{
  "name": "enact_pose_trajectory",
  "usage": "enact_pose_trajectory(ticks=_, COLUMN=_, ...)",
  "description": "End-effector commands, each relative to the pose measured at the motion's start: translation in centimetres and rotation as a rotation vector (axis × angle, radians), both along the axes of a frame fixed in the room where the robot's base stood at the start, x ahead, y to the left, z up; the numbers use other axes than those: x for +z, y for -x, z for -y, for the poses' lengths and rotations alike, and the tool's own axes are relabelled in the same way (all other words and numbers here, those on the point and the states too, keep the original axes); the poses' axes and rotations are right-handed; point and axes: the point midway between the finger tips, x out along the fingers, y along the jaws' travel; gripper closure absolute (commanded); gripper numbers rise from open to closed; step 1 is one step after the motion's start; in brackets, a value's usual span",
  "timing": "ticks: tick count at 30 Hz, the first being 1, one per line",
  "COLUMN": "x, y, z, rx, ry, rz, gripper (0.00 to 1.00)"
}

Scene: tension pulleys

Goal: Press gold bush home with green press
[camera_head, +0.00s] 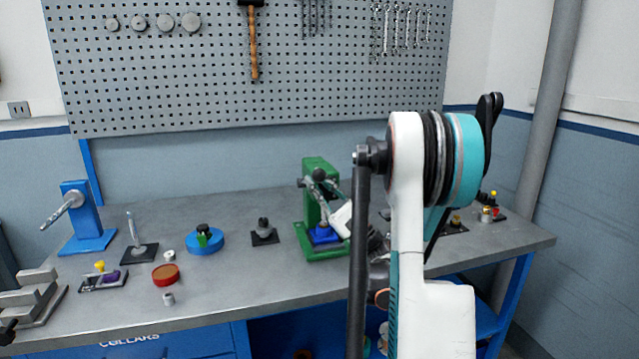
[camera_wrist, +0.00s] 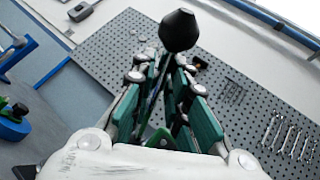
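The green press (camera_head: 312,200) stands at the middle of the bench, with a blue block (camera_head: 322,236) on its base. A small piece sits on the block, too small to identify. The press's lever carries a black knob (camera_head: 320,174). My gripper (camera_head: 322,190) reaches in from the right at the lever. In the wrist view my gripper (camera_wrist: 163,56) has its green-padded fingers drawn close together, with the black knob (camera_wrist: 178,30) at their tips; they appear closed on the lever handle, though the contact is partly hidden. A small gold-coloured cylinder (camera_head: 487,214) stands at the far right.
Left of the press are a dark pad with a small part (camera_head: 264,233), a blue round fixture (camera_head: 205,242), a red disc (camera_head: 165,275), a grey collar (camera_head: 168,299) and a blue stand (camera_head: 82,215). The pegboard (camera_head: 200,80) is behind. The front middle bench is clear.

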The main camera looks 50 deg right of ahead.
Motion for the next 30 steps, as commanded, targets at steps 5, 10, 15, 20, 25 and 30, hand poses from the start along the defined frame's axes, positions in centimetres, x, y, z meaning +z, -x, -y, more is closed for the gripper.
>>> enact_pose_trajectory(ticks=5, x=-0.4, y=-0.2, z=-0.8, rx=0.011, ry=0.014, rz=-0.007, gripper=0.69)
enact_pose_trajectory(ticks=10, x=-0.3, y=-0.1, z=-0.6, rx=0.009, ry=0.011, rz=-0.006, gripper=0.69)
enact_pose_trajectory(ticks=15, x=-0.2, y=-0.1, z=-0.6, rx=0.008, ry=0.009, rz=-0.006, gripper=0.69)
enact_pose_trajectory(ticks=20, x=-0.2, y=-0.1, z=-0.5, rx=0.007, ry=0.009, rz=-0.005, gripper=0.69)
enact_pose_trajectory(ticks=25, x=-0.7, y=0.5, z=-0.3, rx=0.005, ry=0.009, rz=-0.005, gripper=0.69)
enact_pose_trajectory(ticks=30, x=-2.6, y=2.6, z=0.3, rx=0.003, ry=0.007, rz=-0.005, gripper=0.69)
